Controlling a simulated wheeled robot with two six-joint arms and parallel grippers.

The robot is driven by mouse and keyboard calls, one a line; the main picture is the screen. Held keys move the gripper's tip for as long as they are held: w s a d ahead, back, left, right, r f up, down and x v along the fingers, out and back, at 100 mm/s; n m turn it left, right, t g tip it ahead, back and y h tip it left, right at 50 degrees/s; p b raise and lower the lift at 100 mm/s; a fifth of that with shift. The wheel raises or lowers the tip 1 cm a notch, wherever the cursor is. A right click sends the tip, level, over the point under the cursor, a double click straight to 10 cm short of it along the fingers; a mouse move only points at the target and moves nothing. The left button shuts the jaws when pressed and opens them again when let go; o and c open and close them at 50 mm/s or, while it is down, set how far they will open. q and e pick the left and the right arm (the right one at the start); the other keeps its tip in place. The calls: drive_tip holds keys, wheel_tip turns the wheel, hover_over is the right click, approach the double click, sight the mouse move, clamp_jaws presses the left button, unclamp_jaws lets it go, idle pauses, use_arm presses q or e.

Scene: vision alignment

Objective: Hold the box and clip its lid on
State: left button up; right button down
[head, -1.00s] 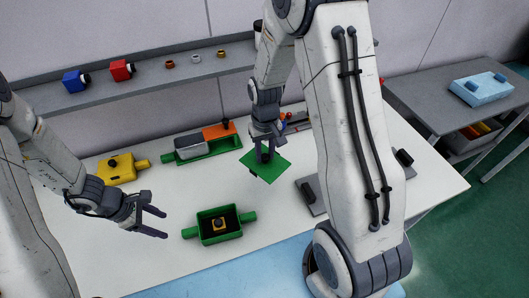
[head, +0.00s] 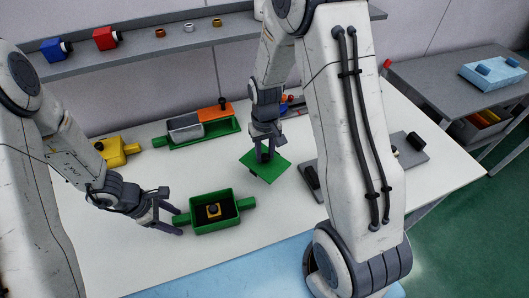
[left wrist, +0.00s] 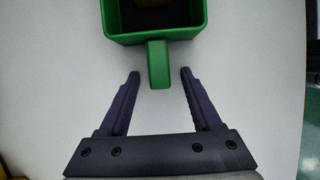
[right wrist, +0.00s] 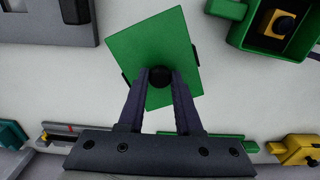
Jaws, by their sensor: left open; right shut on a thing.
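The green box (head: 233,222) stands open on the white table, with a tab handle on each side and a yellow part with a dark knob (head: 213,210) inside. My left gripper (head: 172,214) is open at its left handle; in the left wrist view the handle (left wrist: 158,68) lies between the spread fingertips (left wrist: 158,76), with a gap on both sides. My right gripper (head: 264,153) is shut on the black knob (right wrist: 160,77) of the flat green lid (head: 262,170). It holds the lid above the table, behind and right of the box.
A green tray (head: 206,135) with a grey and an orange block stands behind. A yellow box (head: 118,152) is at the back left. Grey plates (head: 408,152) with black handles lie at the right. A shelf (head: 150,47) runs along the wall.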

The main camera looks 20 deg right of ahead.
use_arm(q)
clamp_jaws()
use_arm(e)
drive_tip(key=s+a+r+n, duration=0.3)
drive_tip(key=s+a+n, duration=0.5)
drive_tip(key=a+n, duration=0.35)
drive_tip(key=shift+w+a+f, duration=0.1)
drive_tip(key=shift+a+f, duration=0.6)
drive_tip(key=shift+a, duration=0.5)
drive_tip(key=shift+s+a+f, duration=0.1)
drive_tip(key=shift+a+f, duration=0.65)
drive_tip(key=shift+a, duration=0.45)
drive_tip(key=shift+w+a+f, duration=0.1)
drive_tip(key=shift+a+f, duration=0.6)
drive_tip(key=shift+a, duration=0.5)
drive_tip(key=shift+f, duration=0.25)
